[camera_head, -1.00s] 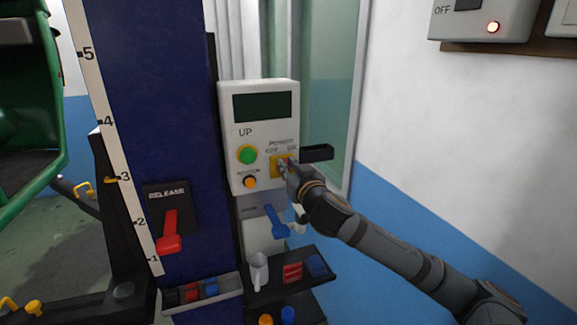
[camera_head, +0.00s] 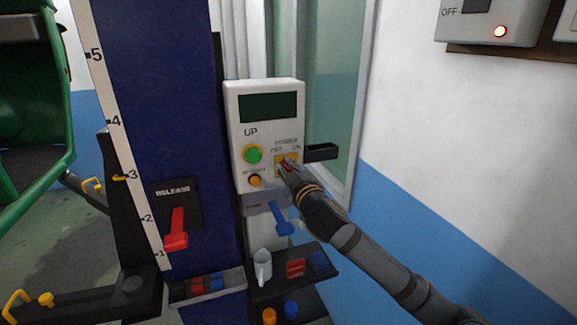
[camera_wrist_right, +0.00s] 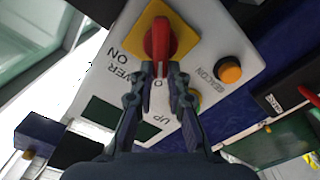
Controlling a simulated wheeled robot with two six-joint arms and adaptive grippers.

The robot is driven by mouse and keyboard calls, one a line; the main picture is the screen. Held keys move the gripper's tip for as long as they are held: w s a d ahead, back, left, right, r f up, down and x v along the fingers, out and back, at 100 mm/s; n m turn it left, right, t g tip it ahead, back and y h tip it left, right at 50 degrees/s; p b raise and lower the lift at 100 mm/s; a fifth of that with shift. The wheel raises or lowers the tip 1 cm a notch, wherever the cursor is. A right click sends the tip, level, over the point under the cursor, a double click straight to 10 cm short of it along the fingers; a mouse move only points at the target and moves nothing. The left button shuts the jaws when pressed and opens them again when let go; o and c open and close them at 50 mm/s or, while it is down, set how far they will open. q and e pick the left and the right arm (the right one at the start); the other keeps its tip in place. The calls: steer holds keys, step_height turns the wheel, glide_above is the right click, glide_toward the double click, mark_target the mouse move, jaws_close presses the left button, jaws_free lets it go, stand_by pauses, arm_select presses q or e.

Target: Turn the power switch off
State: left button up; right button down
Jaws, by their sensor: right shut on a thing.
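The power switch (camera_wrist_right: 160,38) is a red knob on a yellow square plate (camera_wrist_right: 182,45), on a white control box (camera_head: 240,95). My right gripper (camera_wrist_right: 160,72) is shut on the knob's near end in the wrist view. The knob lies along the line of the fingers there, its near end by a letter O that the fingers partly cover. The ON label (camera_wrist_right: 118,52) is to the left of the plate. In the head view my right gripper (camera_head: 290,169) reaches the switch from the lower right and covers part of it. My left gripper is out of view.
Beside the switch are a green button (camera_head: 253,154) and an orange button (camera_head: 254,181). Below are a blue lever (camera_head: 281,218) and a shelf (camera_head: 325,277) with a mug. A red release lever (camera_head: 177,230) is on the blue column. A black bracket (camera_head: 320,152) juts out right.

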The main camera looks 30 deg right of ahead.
stand_by(0.6)
steer(key=c, duration=1.3)
jaws_free()
step_height(320, 180, up, 10)
steer(key=shift+f, duration=0.1)
